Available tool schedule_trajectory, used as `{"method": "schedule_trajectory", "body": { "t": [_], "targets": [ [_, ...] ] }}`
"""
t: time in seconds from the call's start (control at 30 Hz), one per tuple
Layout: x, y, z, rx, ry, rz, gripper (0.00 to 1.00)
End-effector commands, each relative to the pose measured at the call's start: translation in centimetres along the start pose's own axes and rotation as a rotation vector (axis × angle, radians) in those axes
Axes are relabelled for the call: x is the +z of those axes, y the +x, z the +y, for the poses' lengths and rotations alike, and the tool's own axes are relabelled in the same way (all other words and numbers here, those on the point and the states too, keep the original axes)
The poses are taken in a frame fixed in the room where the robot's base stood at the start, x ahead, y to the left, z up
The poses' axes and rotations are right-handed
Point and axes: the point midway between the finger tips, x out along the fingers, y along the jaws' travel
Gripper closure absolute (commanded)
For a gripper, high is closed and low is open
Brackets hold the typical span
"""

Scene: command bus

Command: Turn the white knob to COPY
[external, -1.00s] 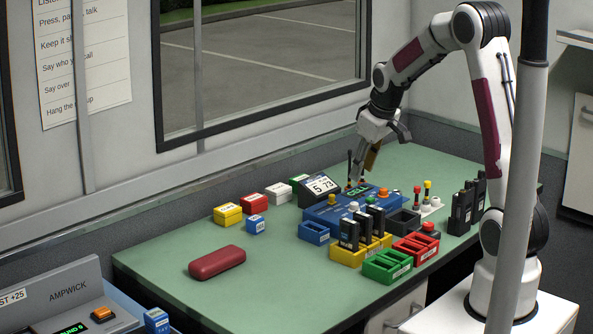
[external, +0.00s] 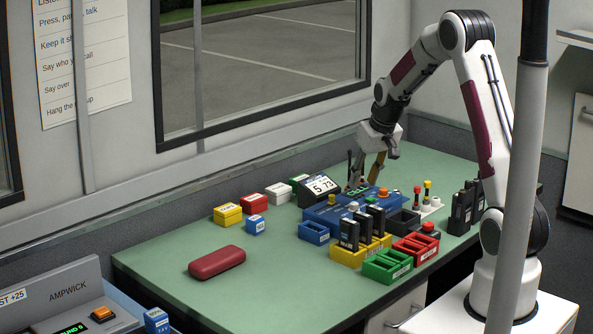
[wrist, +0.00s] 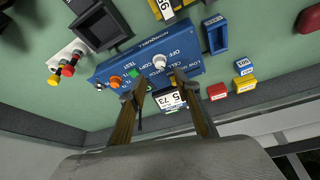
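The blue console (external: 318,214) stands on the green table. In the wrist view, the blue console (wrist: 185,42) carries printed labels, COPY among them, and the white knob (wrist: 159,62). The knob also shows in the external view (external: 354,207) near the console's front. Its pointer is too small to read. My gripper (wrist: 160,78) is open, with its two brown fingers apart and nothing between them. In the wrist view the white knob appears just beyond the gap between the fingertips. In the external view my gripper (external: 364,184) hangs low over the console's back part.
An orange knob (wrist: 115,82) sits on the console beside one finger. A display (external: 321,187) stands behind the console. Yellow, green and red trays (external: 388,267) and black radios crowd its front. A red case (external: 217,262) lies left, with free table around it.

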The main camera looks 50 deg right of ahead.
Motion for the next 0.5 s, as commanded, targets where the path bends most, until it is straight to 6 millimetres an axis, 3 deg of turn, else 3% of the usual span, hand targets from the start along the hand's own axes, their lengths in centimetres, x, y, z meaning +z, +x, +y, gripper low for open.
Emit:
{"method": "schedule_trajectory", "body": {
  "t": [0.5],
  "targets": [
    [0.0, 4.3, 0.0, 0.0, 0.0, -0.002, 0.68]
  ]
}}
